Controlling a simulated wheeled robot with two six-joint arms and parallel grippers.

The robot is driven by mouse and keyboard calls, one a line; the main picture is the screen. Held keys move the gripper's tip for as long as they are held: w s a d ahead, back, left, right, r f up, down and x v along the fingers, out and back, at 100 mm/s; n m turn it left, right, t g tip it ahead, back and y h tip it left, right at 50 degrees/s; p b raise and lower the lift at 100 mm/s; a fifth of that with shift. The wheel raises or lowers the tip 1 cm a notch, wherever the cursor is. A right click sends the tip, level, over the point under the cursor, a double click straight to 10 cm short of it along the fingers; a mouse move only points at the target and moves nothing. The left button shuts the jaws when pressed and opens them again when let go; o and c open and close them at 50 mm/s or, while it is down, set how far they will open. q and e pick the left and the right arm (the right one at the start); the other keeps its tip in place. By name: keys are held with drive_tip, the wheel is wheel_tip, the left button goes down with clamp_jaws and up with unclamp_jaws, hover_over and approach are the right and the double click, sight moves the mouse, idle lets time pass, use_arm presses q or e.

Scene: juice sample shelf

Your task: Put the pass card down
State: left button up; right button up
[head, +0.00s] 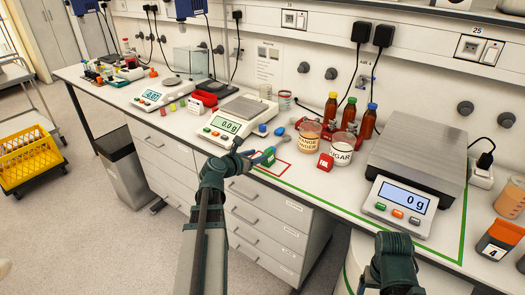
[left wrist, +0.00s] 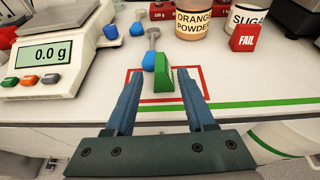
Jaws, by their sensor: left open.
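The green pass card (left wrist: 162,76) stands upright on the white counter inside a red outlined square (left wrist: 205,88), seen edge-on so no lettering shows. In the head view the pass card (head: 268,157) is partly hidden by my left gripper. My left gripper (left wrist: 157,88) is open, with one blue finger on each side of the card and a visible gap to each. It also shows at the counter's front edge in the head view (head: 262,158). My right arm comes in at the lower right of the head view, but its gripper fingers do not show.
A blue-handled scoop (left wrist: 149,58) lies just behind the card. A scale (left wrist: 55,50) stands to the left. The orange powder jar (left wrist: 195,20), sugar jar (head: 342,149) and red FAIL card (left wrist: 244,38) stand behind right. Bare counter lies right of the square.

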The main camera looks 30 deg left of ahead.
use_arm(q)
drive_tip(key=p+v, duration=0.1)
drive_tip(key=v, duration=0.5)
drive_tip(key=shift+s+p, duration=0.4)
drive_tip(key=shift+r, duration=0.15)
drive_tip(key=s+d+f+m+g+h, duration=0.15)
drive_tip(key=d+f+m+g, duration=0.3)
drive_tip(key=d+m, duration=0.65)
drive_tip(key=d+f+m+g+h, duration=0.3)
drive_tip(key=d+f+m, duration=0.35)
drive_tip(key=d, duration=0.75)
drive_tip(key=s+d+f+m+g+y, duration=0.1)
drive_tip(key=s+d+m+g+y, duration=0.2)
drive_tip(key=s+d+m, duration=0.3)
drive_tip(key=s+d+f+m+g+y, duration=0.2)
drive_tip(key=s+d+m, duration=0.5)
drive_tip(key=m, duration=0.9)
drive_tip(key=shift+f+g+y, duration=0.15)
drive_tip(key=shift+g+y, duration=0.7)
drive_tip(key=shift+g, duration=0.1)
